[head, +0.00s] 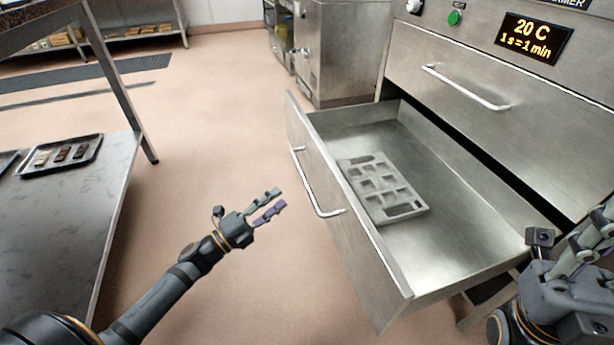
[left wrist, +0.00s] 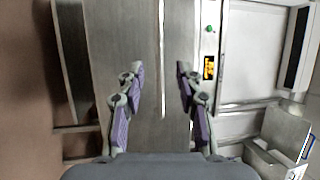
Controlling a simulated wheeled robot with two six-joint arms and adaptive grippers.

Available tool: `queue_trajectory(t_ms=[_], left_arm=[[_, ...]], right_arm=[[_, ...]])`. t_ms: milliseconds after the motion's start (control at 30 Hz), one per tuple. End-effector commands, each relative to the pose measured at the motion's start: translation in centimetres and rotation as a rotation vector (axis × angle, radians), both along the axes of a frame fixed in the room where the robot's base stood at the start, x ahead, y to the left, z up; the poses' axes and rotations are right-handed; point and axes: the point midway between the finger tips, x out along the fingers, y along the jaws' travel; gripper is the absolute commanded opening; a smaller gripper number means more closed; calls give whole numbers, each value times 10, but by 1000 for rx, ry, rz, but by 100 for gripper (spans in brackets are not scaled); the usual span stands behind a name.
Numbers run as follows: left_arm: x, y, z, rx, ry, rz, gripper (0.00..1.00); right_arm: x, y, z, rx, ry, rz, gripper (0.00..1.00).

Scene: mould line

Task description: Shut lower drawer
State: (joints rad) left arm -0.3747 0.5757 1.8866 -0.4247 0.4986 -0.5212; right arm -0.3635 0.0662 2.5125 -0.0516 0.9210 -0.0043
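The lower drawer (head: 355,225) is pulled well out of the steel cabinet, its bar handle (head: 312,190) on the front. A grey mould tray (head: 383,190) with several cavities lies inside it. My left gripper (head: 268,203) is left of the drawer front, apart from the handle and holding nothing. In the left wrist view its two fingers (left wrist: 157,95) are spread wide, with steel surfaces of the cabinet behind them. My right gripper (head: 590,245) is at the lower right edge, beside the drawer's near right corner. The frame edge partly cuts off its fingers.
The upper drawer (head: 480,70) is shut, with its own handle (head: 465,88). Above it are a green button (head: 455,17) and a display (head: 533,38) reading 20 C. A table with a dark tray (head: 62,155) stands left. Open floor lies between table and drawer.

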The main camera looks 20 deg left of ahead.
Motion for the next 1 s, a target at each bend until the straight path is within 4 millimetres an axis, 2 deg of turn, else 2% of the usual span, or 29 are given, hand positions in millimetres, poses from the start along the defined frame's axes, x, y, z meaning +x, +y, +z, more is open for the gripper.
queue_trajectory(t_ms=[200,600,767,1000], left_arm=[[22,-13,4,-3,-7,5,35],[76,-47,17,-5,-1,6,35],[84,-54,19,-3,1,3,35],[85,-54,18,-1,2,4,35]], right_arm=[[1,0,-13,0,2,-6,29],[2,1,-12,-2,4,-8,29],[2,1,-13,-2,4,-8,29],[2,1,-13,-2,4,-8,29]])
